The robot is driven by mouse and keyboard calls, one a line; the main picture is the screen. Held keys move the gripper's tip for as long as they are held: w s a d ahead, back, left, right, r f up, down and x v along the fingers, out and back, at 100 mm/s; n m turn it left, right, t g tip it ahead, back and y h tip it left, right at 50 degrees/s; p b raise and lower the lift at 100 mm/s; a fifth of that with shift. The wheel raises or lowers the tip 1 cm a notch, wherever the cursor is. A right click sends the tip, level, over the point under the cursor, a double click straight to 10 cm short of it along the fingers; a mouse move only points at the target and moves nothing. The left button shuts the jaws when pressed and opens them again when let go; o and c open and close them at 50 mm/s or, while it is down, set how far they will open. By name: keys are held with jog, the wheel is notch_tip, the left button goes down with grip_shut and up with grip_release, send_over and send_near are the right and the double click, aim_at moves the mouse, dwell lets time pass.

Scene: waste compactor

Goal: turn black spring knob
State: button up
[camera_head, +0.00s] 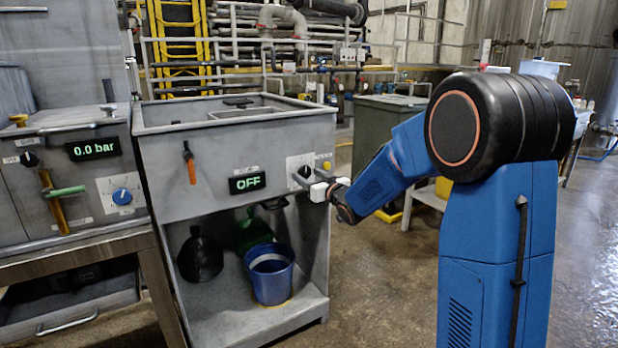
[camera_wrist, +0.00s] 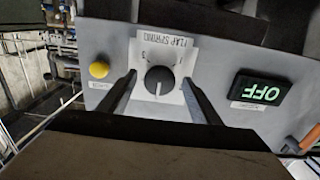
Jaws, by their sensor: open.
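The black spring knob (camera_wrist: 160,80) sits on a white plate labelled "FLAP SPRING" (camera_wrist: 167,44), which appears upside down in the wrist view. A pale mark on the knob points toward the bottom of that view. My gripper (camera_wrist: 159,78) is open, with one finger on each side of the knob and a visible gap on both sides. I cannot tell the fingertips' depth relative to the knob. In the head view my gripper (camera_head: 303,181) is at the white plate (camera_head: 294,163) on the machine's front right, and partly hides the knob.
A yellow button (camera_wrist: 98,70) is beside the plate. An "OFF" display (camera_head: 247,183) and an orange-handled lever (camera_head: 190,163) are on the same front. A blue bucket (camera_head: 271,278) stands on the shelf below. The wet floor at right is partly open.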

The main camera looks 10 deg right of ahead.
jog(key=c, duration=1)
jog(key=shift+n, duration=0.4)
jog(key=n, duration=0.6)
jog(key=shift+d, duration=0.1)
jog(key=n, duration=0.6)
jog(key=shift+n, duration=0.4)
jog(key=o, duration=1)
